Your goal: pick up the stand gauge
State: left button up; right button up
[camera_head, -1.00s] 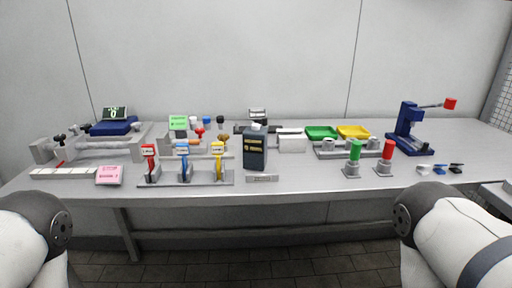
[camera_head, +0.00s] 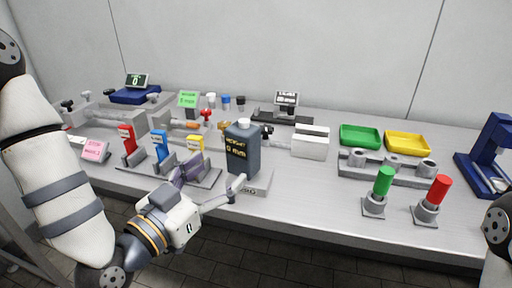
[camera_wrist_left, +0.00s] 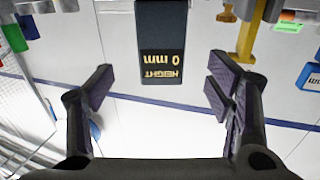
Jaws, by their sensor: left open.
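The stand gauge is a dark grey block (camera_head: 243,152) with a white cap and a yellow "HEIGHT 0 mm" readout, upright near the table's front edge. My left gripper (camera_head: 214,181) is open and empty in front of it, with its fingers pointing toward the gauge. In the left wrist view the gauge (camera_wrist_left: 161,40) appears upside down, between and beyond the two open fingers (camera_wrist_left: 160,80), touching neither. Its far end is cut off by the frame's top. My right gripper is out of view; only a piece of my right arm shows at the right edge.
Left of the gauge is a rack with red (camera_head: 127,139), blue (camera_head: 159,145) and yellow (camera_head: 195,145) tagged pieces, close to my left gripper. Green (camera_head: 384,181) and red (camera_head: 440,189) cylinders stand to the right.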

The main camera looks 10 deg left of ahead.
aim_at(236, 155)
pick_arm(q)
jog(key=x, duration=0.9)
jog(key=shift+w+f, duration=0.35)
jog(key=c, duration=1.3)
jog(key=shift+c, duration=0.6)
jog(key=shift+r, duration=0.15)
